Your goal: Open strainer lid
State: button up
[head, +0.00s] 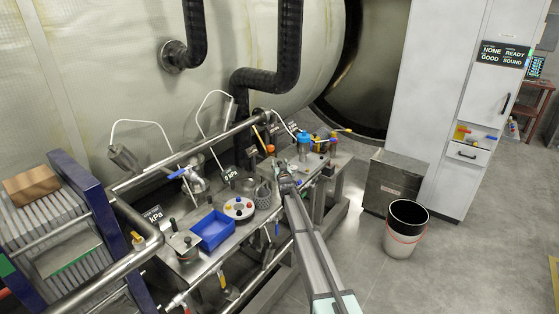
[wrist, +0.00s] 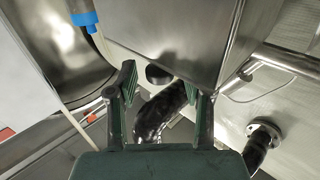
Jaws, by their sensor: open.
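My gripper (head: 287,184) is at the end of the arm reaching over the middle of the bench in the head view. In the wrist view its two dark green fingers (wrist: 162,88) stand apart with nothing held between them. A round metal housing with a lid and a black knob (head: 182,241) stands at the bench's near left, well left of my gripper. It may be the strainer, but I cannot tell for sure. A grey perforated basket (head: 263,194) stands just left of my gripper. The wrist view shows no clear strainer lid.
A blue tray (head: 212,231) and a white round holder with coloured knobs (head: 239,208) sit on the bench. A blue-capped vessel (head: 303,143) stands behind my gripper. Metal pipes (head: 190,152) run along the bench's back. A bucket (head: 405,228) stands on the open floor at right.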

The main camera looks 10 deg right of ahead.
jog(key=shift+w, duration=0.5)
grip_shut()
jog(key=shift+a+b, duration=0.1)
jog(key=shift+b, duration=0.25)
